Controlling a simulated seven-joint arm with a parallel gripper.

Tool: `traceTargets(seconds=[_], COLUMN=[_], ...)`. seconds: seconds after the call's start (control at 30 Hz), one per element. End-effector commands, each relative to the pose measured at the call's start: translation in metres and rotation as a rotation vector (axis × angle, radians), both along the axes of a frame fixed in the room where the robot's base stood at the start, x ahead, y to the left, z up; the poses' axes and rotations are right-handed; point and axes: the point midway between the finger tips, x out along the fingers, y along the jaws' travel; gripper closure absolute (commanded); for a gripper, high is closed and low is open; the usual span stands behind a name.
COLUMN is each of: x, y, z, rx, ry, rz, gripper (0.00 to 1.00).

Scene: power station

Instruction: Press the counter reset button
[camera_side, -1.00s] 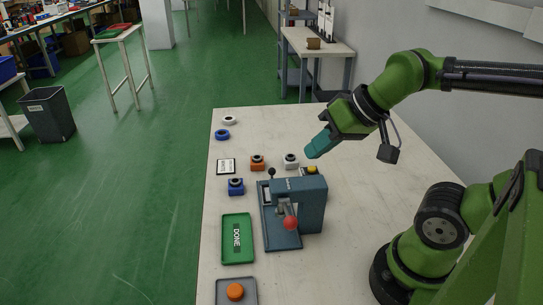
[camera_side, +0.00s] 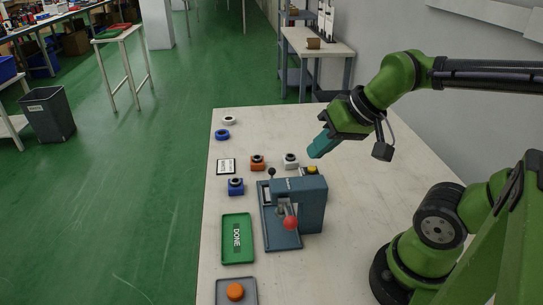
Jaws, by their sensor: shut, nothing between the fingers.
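My gripper (camera_side: 319,147) has teal fingers, shut and empty, pointing down and left above the table. It is in the air above and just behind a blue-grey press (camera_side: 312,205) with a red ball-ended handle. A small yellow button-like part (camera_side: 312,170) sits at the back of the press, just below my fingertips in the picture; I cannot tell whether they touch, but a gap seems to show. No label shows which one is the counter reset.
A green DONE tray (camera_side: 237,239) lies left of the press. Orange (camera_side: 258,162), white (camera_side: 290,160) and blue (camera_side: 236,186) pieces stand behind and beside it. The table (camera_side: 370,205) is clear on the right.

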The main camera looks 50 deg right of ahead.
Motion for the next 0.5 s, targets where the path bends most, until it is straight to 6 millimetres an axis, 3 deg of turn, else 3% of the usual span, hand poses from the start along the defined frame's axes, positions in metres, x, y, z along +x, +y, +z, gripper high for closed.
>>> traceTargets(seconds=[0.17,0.5], x=[0.019,0.059], y=[-0.04,-0.123], z=[-0.027,-0.077], rx=[0.116,0.582], ry=[0.141,0.309], rz=[-0.217,-0.736], gripper=[1.0,1.0])
